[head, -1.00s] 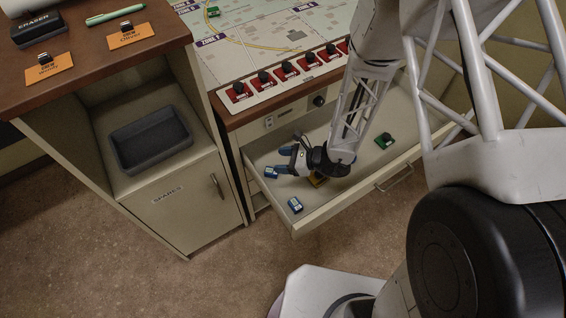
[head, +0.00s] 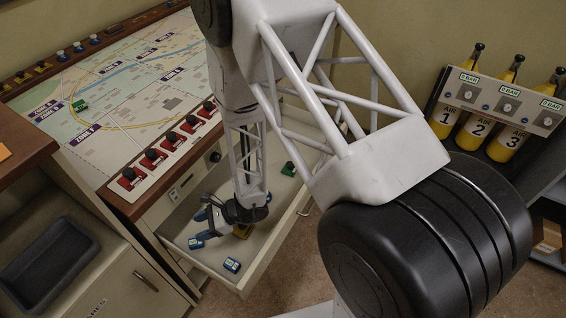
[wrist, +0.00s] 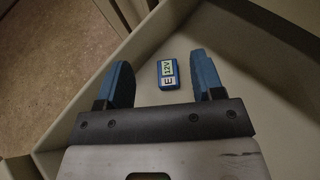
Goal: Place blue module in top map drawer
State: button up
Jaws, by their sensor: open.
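An open drawer (head: 270,232) under the map desk holds small modules. My gripper (head: 201,226) is low inside it, its blue fingers pointing left. A blue module (head: 196,242) lies by the fingertips. A second blue module (head: 232,264) lies at the drawer's front corner. In the wrist view my gripper (wrist: 162,82) is open and empty. A blue module labelled "E 12V" (wrist: 168,74) lies on the drawer floor between the fingertip lines, nearer the right finger and apart from both. I cannot tell surely which of the two it is.
A green module (head: 288,169) and a partly hidden yellow module (head: 242,230) are also in the drawer. Another green module (head: 79,105) is on the map. A grey tray (head: 88,238) sits left. Yellow air bottles (head: 484,131) stand right. The drawer wall (wrist: 130,58) is close to the fingers.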

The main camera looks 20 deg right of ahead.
jog(key=s+d+r+n+g+h, duration=0.15)
jog(key=d+r+n, duration=0.3)
jog(key=r, duration=0.65)
jog(key=s+d+r+n+g+h, duration=0.15)
jog(key=d+r+n, duration=0.3)
jog(key=r, duration=0.65)
jog(key=s+d+r+n+t+h, duration=0.2)
jog(key=s+d+r+n+h, duration=0.2)
jog(key=d+r, duration=0.6)
jog(key=s+d+r+n+t+h, duration=0.3)
jog(key=s+d+r+h, duration=0.3)
jog(key=s+d+r, duration=0.3)
notch_tip(320, 180, up, 3)
jog(key=shift+s+d+f+n+t+h, duration=0.15)
jog(key=shift+s+d+n+t+h, duration=0.15)
jog(key=shift+d+n, duration=0.7)
jog(key=shift+w+d, duration=0.1)
